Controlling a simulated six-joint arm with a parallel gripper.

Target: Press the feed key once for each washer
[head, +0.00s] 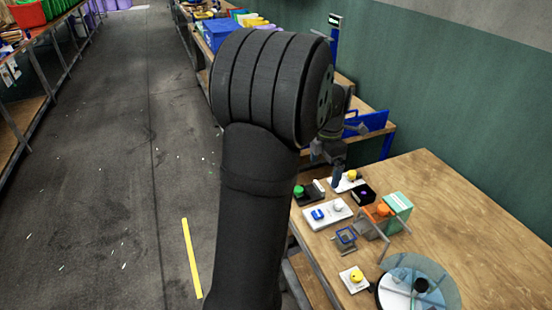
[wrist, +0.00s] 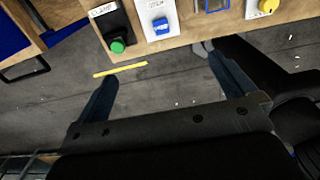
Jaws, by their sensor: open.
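A blue key (head: 319,214) sits on a white panel at the table's left edge; it also shows at the top of the wrist view (wrist: 160,24). A green button (head: 299,191) on a dark box stands beside it, and shows in the wrist view (wrist: 117,46). A yellow button (head: 356,276) on a white plate is nearer; another yellow knob (head: 351,175) is farther back. I cannot tell for sure which is the feed key. No washer can be made out. My gripper (wrist: 158,68) is open and empty, its blue fingers apart, touching none of these.
An orange block (head: 378,212), a green box (head: 397,205) and a small blue-framed holder (head: 346,237) stand among the controls. A round clear-covered disc (head: 445,290) is at the near end. The wooden table (head: 480,220) is clear to the right.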

